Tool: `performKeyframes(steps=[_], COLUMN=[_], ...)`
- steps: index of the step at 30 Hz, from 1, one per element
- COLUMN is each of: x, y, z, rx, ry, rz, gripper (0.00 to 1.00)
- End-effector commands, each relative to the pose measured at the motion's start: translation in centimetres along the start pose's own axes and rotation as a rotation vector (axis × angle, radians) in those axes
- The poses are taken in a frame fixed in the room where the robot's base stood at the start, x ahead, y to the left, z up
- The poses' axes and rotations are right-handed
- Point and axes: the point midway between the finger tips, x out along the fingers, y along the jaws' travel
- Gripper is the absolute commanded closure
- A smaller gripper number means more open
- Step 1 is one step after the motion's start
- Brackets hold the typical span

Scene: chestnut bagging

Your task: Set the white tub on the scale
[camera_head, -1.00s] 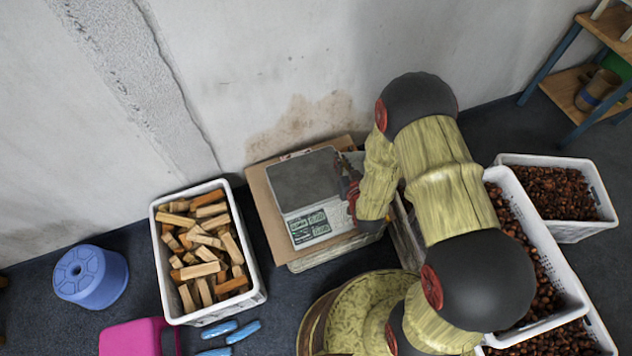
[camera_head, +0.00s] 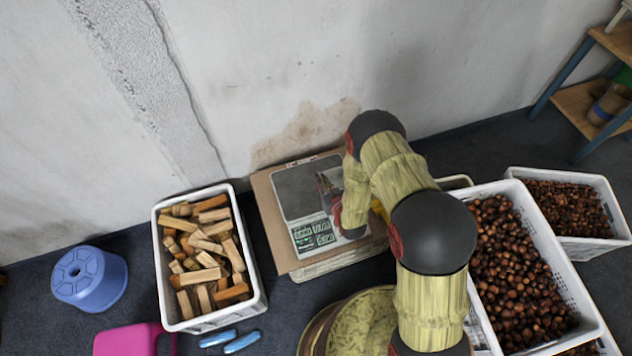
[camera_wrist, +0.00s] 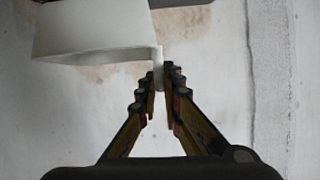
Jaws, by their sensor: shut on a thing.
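The white tub (camera_wrist: 90,30) fills the upper left of the wrist view. A narrow pale part at its right edge runs down to my fingertips. My gripper (camera_wrist: 160,80) is shut on that part. In the head view my gripper (camera_head: 328,190) is at the right side of the scale (camera_head: 293,188), over or close to its plate. The scale has a grey plate and a green lit display. I cannot make out the tub in the head view; my arm covers much of the area right of the scale.
The scale rests on a brown cardboard sheet (camera_head: 268,205) by the wall. A white crate of wood blocks (camera_head: 162,275) stands to its left, with a blue stool (camera_head: 90,278) beyond. A white crate of chestnuts (camera_head: 585,320) stands right. A pale rim (camera_head: 456,182) shows behind my arm.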

Motion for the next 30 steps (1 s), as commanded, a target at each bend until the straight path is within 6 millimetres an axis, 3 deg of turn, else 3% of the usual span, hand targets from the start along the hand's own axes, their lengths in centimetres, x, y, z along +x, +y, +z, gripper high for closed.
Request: performKeyframes(steps=[3, 10, 19, 25, 30], x=[3.2, 7.3, 9.2, 10.7, 10.8], y=[0.3, 0.8, 1.1, 1.3, 1.3], z=[0.3, 2.6, 3.4, 6.1, 6.4], rx=[-0.001, 0.001, 0.001, 0.001, 0.001], ry=[0.003, 0.0, 0.001, -0.001, 0.001], rz=[0.0, 0.0, 0.001, 0.001, 0.001], gripper=[1.0, 1.0, 1.0, 1.0, 1.0])
